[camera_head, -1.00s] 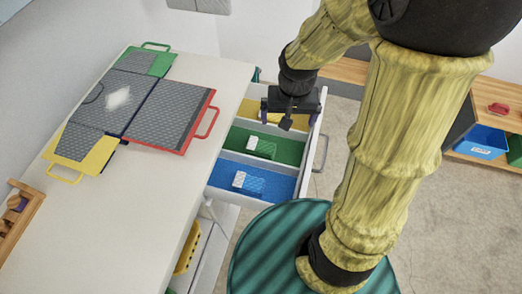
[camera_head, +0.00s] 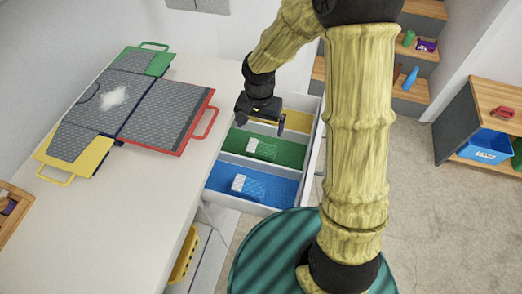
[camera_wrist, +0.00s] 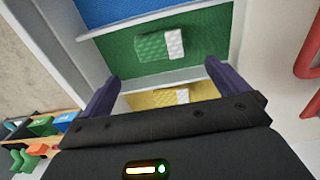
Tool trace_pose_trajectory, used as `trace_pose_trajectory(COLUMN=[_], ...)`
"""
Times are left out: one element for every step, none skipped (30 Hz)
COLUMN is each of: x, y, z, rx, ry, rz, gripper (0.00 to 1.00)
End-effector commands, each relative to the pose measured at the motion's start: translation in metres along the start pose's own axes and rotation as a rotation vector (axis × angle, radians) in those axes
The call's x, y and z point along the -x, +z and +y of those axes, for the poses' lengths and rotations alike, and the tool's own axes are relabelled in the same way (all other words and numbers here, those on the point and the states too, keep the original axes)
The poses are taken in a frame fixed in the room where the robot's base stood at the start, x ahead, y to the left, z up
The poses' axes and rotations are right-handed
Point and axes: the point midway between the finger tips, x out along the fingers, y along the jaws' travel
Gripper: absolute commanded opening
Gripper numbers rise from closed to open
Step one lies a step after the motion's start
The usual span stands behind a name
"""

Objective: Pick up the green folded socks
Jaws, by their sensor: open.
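The green folded socks (camera_head: 266,150), with a white band, lie in the green middle compartment (camera_head: 290,154) of the open drawer. They also show in the wrist view (camera_wrist: 150,46), with the white band at their right end. My gripper (camera_head: 261,121) is over the drawer, near the divider between the green and yellow compartments. Its fingers (camera_wrist: 162,84) are apart with nothing between them. The socks are ahead of the fingertips in the wrist view and not touched.
Blue socks (camera_head: 248,185) lie in the blue compartment and yellow socks (camera_wrist: 160,98) in the yellow one. The white table (camera_head: 120,215) is left of the drawer, bearing a grey folding board (camera_head: 165,110) with coloured handles. Wooden steps (camera_head: 420,55) and a low shelf stand right.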

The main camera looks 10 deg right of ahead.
Motion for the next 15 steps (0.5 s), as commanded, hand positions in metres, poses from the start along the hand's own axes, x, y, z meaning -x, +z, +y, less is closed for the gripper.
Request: trace_pose_trajectory(x=[-0.011, -0.016, -0.023, -0.029, -0.034, -0.041, -0.046, -0.051, -0.059, -0.064, -0.069, -0.075, -0.078, -0.082, -0.085], y=[0.001, 0.001, 0.000, 0.000, 0.000, 0.001, 0.001, 0.001, 0.001, 0.001, 0.001, 0.000, 0.000, 0.000, 0.000], z=[0.000, 0.000, 0.000, 0.001, 0.001, 0.001, 0.001, 0.000, 0.000, 0.000, 0.001, 0.001, 0.000, 0.000, 0.000], rx=[0.002, 0.000, 0.001, 0.001, 0.000, 0.002, 0.001, 0.001, 0.003, 0.001, 0.001, 0.001, 0.000, 0.001, 0.002], ry=[0.002, 0.002, 0.002, 0.002, 0.002, 0.002, 0.002, 0.001, 0.003, 0.002, 0.002, 0.002, 0.001, 0.001, 0.001], rz=[-0.004, -0.005, -0.003, -0.003, -0.004, -0.003, -0.004, -0.003, -0.004, -0.004, -0.003, -0.003, -0.002, -0.002, -0.002], gripper=[1.00, 1.00, 1.00, 1.00, 1.00, 1.00, 1.00, 1.00, 1.00, 1.00, 1.00, 1.00, 1.00, 1.00, 1.00])
